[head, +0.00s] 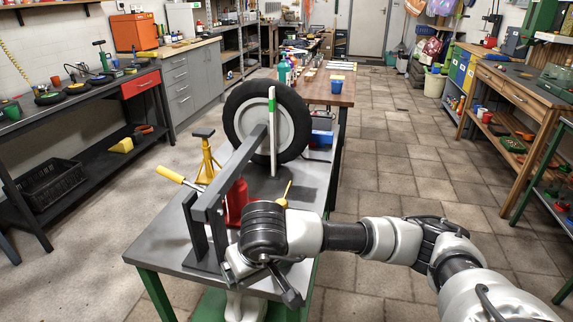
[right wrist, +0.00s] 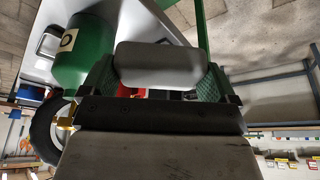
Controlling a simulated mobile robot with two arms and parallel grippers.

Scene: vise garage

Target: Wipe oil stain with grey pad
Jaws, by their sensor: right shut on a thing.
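My right arm reaches in from the right in the head view, and my right gripper (head: 265,277) is over the near end of the grey-topped workbench (head: 165,243). In the right wrist view the right gripper (right wrist: 160,82) is shut on the grey pad (right wrist: 160,63), held between its green-lined fingers. The pad cannot be made out in the head view. A dark patch (head: 302,196) lies on the bench top near the wheel; I cannot tell whether it is the oil stain or a shadow. My left gripper is not in view.
A wheel (head: 242,124) stands upright on the bench beside a dark metal frame (head: 234,163). A red object (head: 236,205), a yellow stand (head: 207,158) and a yellow-handled tool (head: 170,175) are close by. In the wrist view a green cylinder (right wrist: 83,55) is at left.

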